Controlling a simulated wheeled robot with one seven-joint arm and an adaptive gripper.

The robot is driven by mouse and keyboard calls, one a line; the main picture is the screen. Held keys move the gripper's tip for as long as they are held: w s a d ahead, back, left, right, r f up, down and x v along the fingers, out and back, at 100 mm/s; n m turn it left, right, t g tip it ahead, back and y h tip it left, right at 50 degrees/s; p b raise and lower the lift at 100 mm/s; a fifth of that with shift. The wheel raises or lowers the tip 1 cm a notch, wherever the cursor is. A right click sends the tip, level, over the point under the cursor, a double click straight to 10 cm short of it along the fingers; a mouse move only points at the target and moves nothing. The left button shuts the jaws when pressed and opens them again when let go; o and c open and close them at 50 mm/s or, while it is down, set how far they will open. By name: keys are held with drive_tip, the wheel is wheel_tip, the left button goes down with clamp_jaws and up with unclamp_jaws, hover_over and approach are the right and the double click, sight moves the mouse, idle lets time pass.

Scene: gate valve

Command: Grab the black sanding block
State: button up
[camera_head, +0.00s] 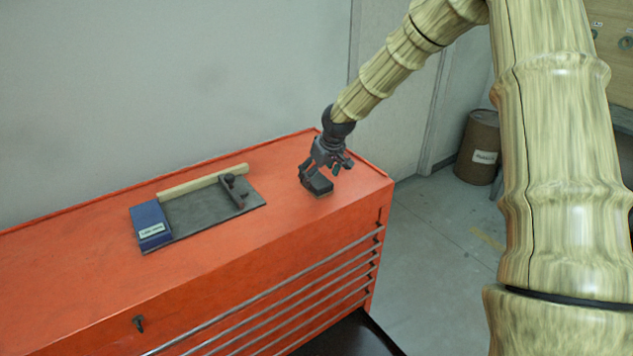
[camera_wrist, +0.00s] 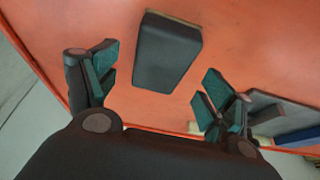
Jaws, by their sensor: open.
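The black sanding block (camera_wrist: 166,54) lies on the orange cabinet top. It is dark, roughly rectangular, with a thin tan edge along one end. In the head view the block (camera_head: 318,187) is near the right end of the top, partly hidden by my gripper (camera_head: 325,168). In the wrist view my gripper (camera_wrist: 155,85) is open, with one finger to the left of the block and one to the right. The block lies between and ahead of the fingertips, and neither finger visibly touches it.
The orange drawer cabinet (camera_head: 80,250) carries a grey plate (camera_head: 205,215) with a wooden strip (camera_head: 203,182), a dark clamp-like piece (camera_head: 234,190) and a blue box (camera_head: 151,224), left of the block. A wall stands behind. A brown drum (camera_head: 478,148) stands on the floor.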

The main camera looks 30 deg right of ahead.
sight(317, 179)
drive_tip(key=shift+p+x, duration=0.6)
drive_tip(key=shift+x, duration=1.1)
drive_tip(key=shift+f, duration=0.25)
drive_tip(key=shift+s, duration=0.1)
drive_tip(key=c, duration=1.2)
